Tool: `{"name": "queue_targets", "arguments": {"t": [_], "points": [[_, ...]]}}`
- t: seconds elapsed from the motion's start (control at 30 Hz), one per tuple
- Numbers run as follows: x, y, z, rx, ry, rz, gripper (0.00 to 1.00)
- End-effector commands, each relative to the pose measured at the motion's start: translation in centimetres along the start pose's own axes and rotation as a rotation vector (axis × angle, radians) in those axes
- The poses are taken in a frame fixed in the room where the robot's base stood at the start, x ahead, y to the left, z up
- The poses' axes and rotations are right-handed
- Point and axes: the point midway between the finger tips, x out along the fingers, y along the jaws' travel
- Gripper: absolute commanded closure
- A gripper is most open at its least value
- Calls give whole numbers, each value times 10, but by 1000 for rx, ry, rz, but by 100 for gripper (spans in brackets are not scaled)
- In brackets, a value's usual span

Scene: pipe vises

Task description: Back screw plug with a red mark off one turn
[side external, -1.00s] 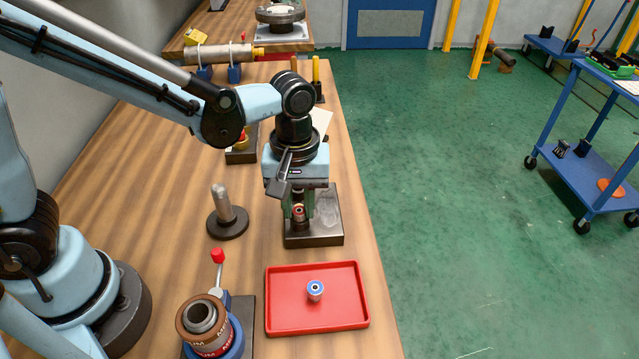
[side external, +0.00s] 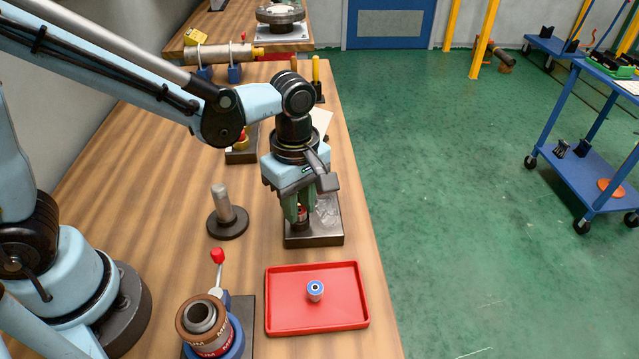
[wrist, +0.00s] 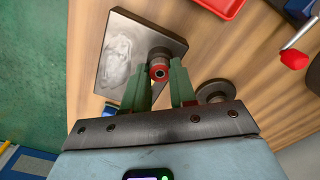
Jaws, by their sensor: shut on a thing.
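The screw plug with a red mark (wrist: 159,72) shows in the wrist view as a red ring around a dark centre. It stands at a dark fitting on a dark base plate (side external: 318,240). The plate also shows in the wrist view (wrist: 178,45). My gripper (side external: 300,211) points down over the plate, with green fingers on either side of the plug. In the wrist view my gripper (wrist: 161,82) is shut on the plug. The fingers hide much of the plug in the side view, and its thread is not visible.
A red tray (side external: 290,318) with a blue-topped cylinder (side external: 315,290) lies in front. A grey post on a round base (side external: 224,210) stands left. A brown-ringed fitting (side external: 203,318) with a red-knobbed lever (side external: 217,256) stands front left. The bench edge is close on the right.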

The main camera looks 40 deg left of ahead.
Motion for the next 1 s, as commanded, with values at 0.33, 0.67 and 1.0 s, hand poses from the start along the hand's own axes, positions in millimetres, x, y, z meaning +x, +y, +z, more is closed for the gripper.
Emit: {"name": "queue_targets", "arguments": {"t": [0.33, 0.67, 1.0], "points": [[0, 0, 0, -437, 1, 1, 100], [0, 0, 0, -796, 1, 1, 100], [0, 0, 0, -828, 1, 1, 68]]}}
